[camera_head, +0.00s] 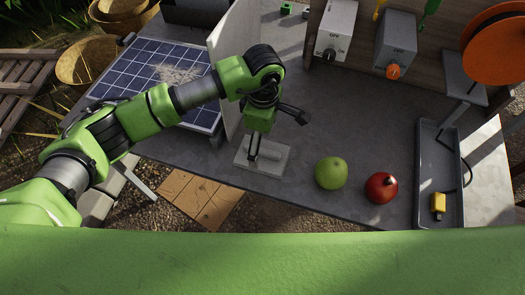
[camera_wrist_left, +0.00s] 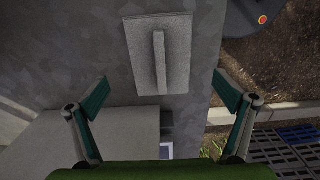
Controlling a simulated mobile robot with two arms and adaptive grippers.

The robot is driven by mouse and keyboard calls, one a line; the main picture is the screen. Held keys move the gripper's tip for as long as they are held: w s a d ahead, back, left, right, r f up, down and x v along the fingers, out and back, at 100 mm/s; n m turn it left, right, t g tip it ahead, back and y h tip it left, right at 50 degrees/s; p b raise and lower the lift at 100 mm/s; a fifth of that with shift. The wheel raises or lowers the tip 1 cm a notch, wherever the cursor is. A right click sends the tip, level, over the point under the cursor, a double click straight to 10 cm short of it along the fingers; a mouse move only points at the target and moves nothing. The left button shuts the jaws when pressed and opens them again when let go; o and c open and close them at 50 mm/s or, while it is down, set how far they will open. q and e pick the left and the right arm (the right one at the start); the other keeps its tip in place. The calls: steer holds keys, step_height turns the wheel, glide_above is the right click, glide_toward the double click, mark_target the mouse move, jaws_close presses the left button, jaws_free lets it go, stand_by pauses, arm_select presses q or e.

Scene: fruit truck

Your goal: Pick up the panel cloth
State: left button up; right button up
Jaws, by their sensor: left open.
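The panel cloth appears to be a light grey rectangular pad with a raised bar handle (camera_head: 244,160). It lies flat on the grey table, near its front edge. In the left wrist view the pad (camera_wrist_left: 144,60) is at the top middle, with its bar running lengthwise. My left gripper (camera_head: 275,132) is above the pad, open and empty, and one finger covers part of it in the head view. In the left wrist view the spread fingertips (camera_wrist_left: 160,84) stand to either side of the pad's near end, apart from it. My right gripper is not in view.
A blue solar panel (camera_head: 133,72) with a dusty patch lies left of an upright pale board (camera_head: 238,50). A green apple (camera_head: 331,173) and a red fruit (camera_head: 381,188) sit right of the pad. A grey tray (camera_head: 424,165) holds a yellow item (camera_head: 438,205). Grey switch boxes (camera_head: 395,38) stand behind.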

mark_target(262, 151)
arm_select(q)
steer(key=shift+s+f+p, duration=0.1)
steer(key=shift+f+p, duration=0.5)
step_height(262, 151, down, 4)
steer(key=shift+a+r+p, duration=0.1)
steer(key=shift+r+p, duration=0.15)
steer(key=shift+p, duration=0.5)
steer(key=shift+f, duration=0.25)
steer(key=c, duration=0.3)
steer(key=shift+s, duration=0.1)
steer(key=c, duration=2.4)
steer(key=shift+f, duration=0.15)
jaws_close()
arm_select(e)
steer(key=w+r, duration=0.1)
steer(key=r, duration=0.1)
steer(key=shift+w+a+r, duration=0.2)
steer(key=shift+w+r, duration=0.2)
